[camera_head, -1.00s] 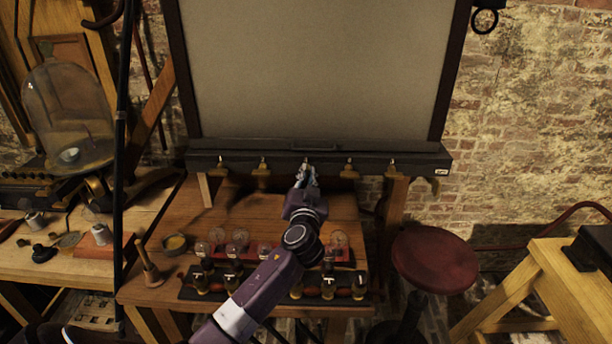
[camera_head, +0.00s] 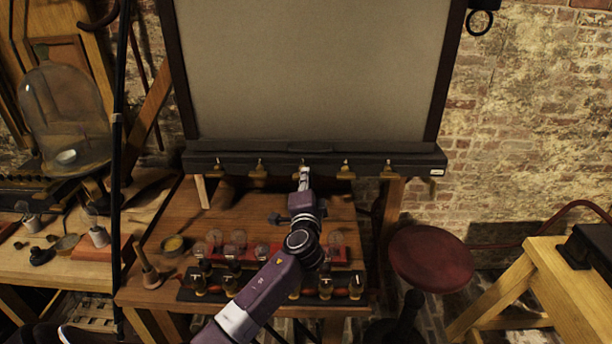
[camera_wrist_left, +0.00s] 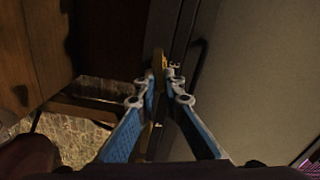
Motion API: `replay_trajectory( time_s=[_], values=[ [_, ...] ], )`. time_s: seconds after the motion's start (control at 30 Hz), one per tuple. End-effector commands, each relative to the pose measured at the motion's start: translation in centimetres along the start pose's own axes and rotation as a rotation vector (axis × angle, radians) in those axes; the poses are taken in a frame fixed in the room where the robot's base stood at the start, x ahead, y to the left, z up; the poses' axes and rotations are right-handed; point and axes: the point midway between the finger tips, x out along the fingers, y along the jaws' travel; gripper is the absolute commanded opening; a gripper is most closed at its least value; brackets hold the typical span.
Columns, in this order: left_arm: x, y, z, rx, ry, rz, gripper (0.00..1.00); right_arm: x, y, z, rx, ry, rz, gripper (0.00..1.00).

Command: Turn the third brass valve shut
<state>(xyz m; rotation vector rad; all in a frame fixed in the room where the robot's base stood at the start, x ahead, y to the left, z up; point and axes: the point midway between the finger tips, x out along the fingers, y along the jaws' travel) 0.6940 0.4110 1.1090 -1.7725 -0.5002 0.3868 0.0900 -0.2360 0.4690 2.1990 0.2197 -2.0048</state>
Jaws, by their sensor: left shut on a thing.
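Several brass valves sit in a row along the dark rail (camera_head: 425,160) below the large grey panel. The third, middle brass valve is mostly hidden by my left gripper (camera_head: 304,176) in the head view. In the left wrist view this brass valve (camera_wrist_left: 158,62) shows between the fingertips of my left gripper (camera_wrist_left: 166,80), which is shut on it. The second valve (camera_head: 260,168) is to its left and the fourth valve (camera_head: 345,171) to its right; both stand free. My right gripper is not in view.
Below my arm, the wooden table (camera_head: 240,222) carries a red rack with glass bulbs (camera_head: 238,238) and a dark tray with several jars (camera_head: 188,295). A red stool (camera_head: 431,258) stands at right. A glass bell jar (camera_head: 62,112) is at far left.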

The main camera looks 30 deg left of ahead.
Motion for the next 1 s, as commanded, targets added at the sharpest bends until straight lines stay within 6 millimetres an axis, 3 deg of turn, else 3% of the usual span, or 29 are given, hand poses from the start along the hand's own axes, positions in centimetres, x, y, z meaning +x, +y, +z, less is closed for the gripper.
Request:
replay_trajectory(
  time_s=[0.4,1.0],
  values=[
    [-0.02,0.35,0.08,0.227,-0.001,0.002,0.00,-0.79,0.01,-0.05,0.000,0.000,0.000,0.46],
    [-0.02,0.49,0.12,0.272,-0.001,0.002,0.00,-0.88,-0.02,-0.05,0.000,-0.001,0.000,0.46]
  ],
)
